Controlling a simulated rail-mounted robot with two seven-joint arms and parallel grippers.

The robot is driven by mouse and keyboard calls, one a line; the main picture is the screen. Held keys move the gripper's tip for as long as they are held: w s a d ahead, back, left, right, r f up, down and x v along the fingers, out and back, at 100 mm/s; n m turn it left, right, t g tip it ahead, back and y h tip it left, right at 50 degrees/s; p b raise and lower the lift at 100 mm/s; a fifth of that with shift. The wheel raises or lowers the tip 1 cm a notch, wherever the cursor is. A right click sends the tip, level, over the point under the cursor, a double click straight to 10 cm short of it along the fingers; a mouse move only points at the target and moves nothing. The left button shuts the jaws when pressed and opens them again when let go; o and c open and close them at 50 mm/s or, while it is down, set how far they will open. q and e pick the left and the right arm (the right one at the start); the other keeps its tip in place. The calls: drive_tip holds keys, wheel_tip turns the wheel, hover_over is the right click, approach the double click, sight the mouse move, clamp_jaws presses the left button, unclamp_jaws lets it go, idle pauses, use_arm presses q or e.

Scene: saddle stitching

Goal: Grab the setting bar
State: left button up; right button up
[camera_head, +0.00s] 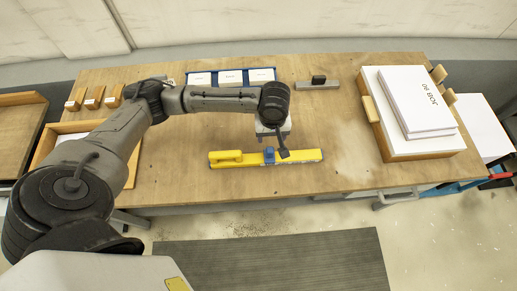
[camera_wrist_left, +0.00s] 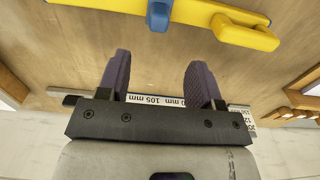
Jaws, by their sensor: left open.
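The setting bar, as I take it, is the long yellow bar (camera_head: 230,158) with a yellow handle at its left end and a blue block (camera_head: 269,155) near its middle. It lies on the table near the front edge. It also shows at the top of the left wrist view (camera_wrist_left: 245,33), cut off by the frame. My left gripper (camera_head: 283,150) hangs over the table just behind it, a dark finger overlapping the bar in the head view. In the left wrist view my left gripper (camera_wrist_left: 160,80) has its two fingers wide apart with nothing between them. My right gripper is not in view.
A blue tray (camera_head: 215,85) with white labelled cards and a grey bar with a black block (camera_head: 318,84) stand at the back. Small wooden blocks (camera_head: 93,98) are at the left. A wooden box with white paper (camera_head: 412,105) stands right. The table (camera_head: 345,150) between is clear.

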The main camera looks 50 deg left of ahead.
sight(270, 149)
use_arm(q)
wheel_tip(270, 149, down, 13)
drive_tip(key=shift+r+b, duration=0.15)
drive_tip(key=shift+b, duration=0.15)
idle(0.5)
drive_tip(key=shift+w, duration=0.1)
clamp_jaws()
drive_tip(key=shift+r, duration=0.1)
idle(0.4)
